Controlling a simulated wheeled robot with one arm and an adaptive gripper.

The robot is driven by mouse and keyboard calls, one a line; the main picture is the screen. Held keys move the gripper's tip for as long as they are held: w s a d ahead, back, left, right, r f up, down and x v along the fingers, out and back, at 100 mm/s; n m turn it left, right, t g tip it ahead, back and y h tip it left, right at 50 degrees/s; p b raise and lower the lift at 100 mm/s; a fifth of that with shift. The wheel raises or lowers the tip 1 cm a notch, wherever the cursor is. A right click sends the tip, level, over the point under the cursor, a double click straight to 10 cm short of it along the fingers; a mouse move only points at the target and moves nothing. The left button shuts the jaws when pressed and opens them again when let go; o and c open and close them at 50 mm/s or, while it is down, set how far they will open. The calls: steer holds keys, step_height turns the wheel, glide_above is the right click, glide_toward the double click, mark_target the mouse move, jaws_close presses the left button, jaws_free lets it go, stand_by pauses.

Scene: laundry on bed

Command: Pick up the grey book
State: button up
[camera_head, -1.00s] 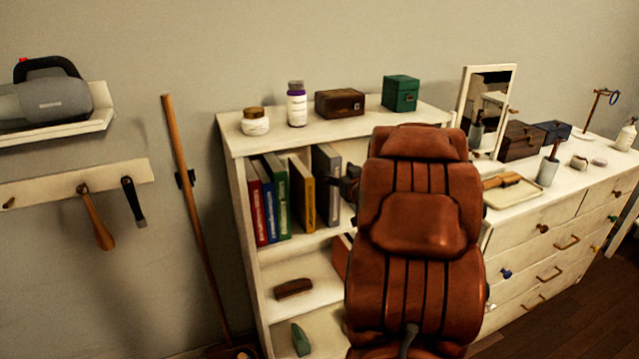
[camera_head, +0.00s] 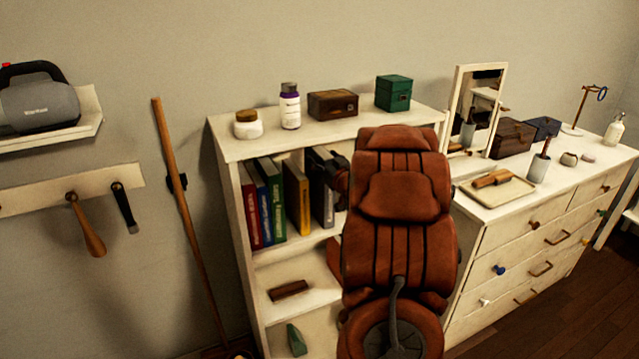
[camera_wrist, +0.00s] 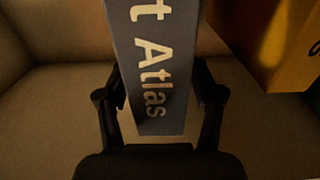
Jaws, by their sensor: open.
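The grey book (camera_head: 322,203) stands upright on the upper shelf of the white bookcase, at the right end of the row of books. In the wrist view its grey spine (camera_wrist: 152,60) fills the middle, with pale lettering reading "t Atlas". My gripper (camera_wrist: 160,100) is open, with one black finger on each side of the lower part of the spine. I cannot tell whether the fingers touch the book. In the head view my gripper (camera_head: 322,162) is dark and small at the book's upper part, partly covering it.
A yellow book (camera_head: 297,197) stands just left of the grey one and shows at upper right in the wrist view (camera_wrist: 275,45). Green, blue and red books stand further left. The bookcase top (camera_head: 265,143) holds a jar, bottle and boxes. A dresser (camera_head: 520,232) stands to the right.

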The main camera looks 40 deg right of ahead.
steer(key=shift+x, duration=1.2)
jaws_close()
steer(key=shift+r, duration=0.1)
